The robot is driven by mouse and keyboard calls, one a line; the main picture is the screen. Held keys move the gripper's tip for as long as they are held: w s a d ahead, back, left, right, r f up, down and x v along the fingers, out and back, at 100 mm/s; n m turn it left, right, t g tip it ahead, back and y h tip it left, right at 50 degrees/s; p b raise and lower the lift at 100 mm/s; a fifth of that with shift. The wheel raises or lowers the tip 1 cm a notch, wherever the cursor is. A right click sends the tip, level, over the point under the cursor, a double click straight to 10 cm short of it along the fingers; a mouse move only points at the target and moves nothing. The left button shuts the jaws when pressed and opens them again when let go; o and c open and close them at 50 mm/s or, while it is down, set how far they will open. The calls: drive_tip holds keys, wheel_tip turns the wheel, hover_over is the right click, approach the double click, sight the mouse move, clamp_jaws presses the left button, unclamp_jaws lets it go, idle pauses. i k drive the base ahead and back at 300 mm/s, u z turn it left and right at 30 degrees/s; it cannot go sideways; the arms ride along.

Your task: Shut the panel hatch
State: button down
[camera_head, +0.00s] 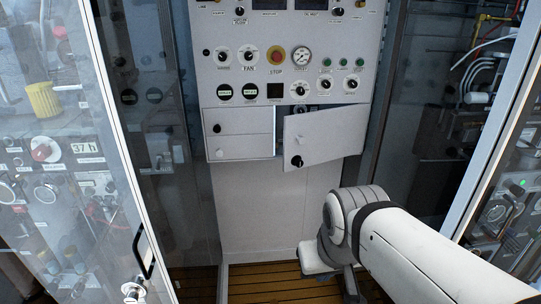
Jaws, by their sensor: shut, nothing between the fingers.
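The panel hatch (330,135) is the light grey door at the lower right of the control panel. It stands ajar, its left edge swung out from the panel, with a bright gap along that side. A black knob (297,161) sits near its lower left corner. Some dark interior shows above its top edge. My gripper (316,262) is low, below the hatch and apart from it, in front of the cabinet's base. It is shut and empty. The wrist hides part of it, so its fingers do not show clearly.
A closed grey door (245,147) with a dark knob is left of the hatch. Above is the control panel (225,75) with a red stop button (275,55), dials and switches. Glass cabinets flank both sides; the left glass door (110,190) has a black handle. Slatted floor (260,285) lies below.

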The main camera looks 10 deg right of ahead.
sight(319, 137)
drive_tip(key=z, duration=0.2)
drive_tip(key=i, duration=0.9)
drive_tip(key=u, duration=0.1)
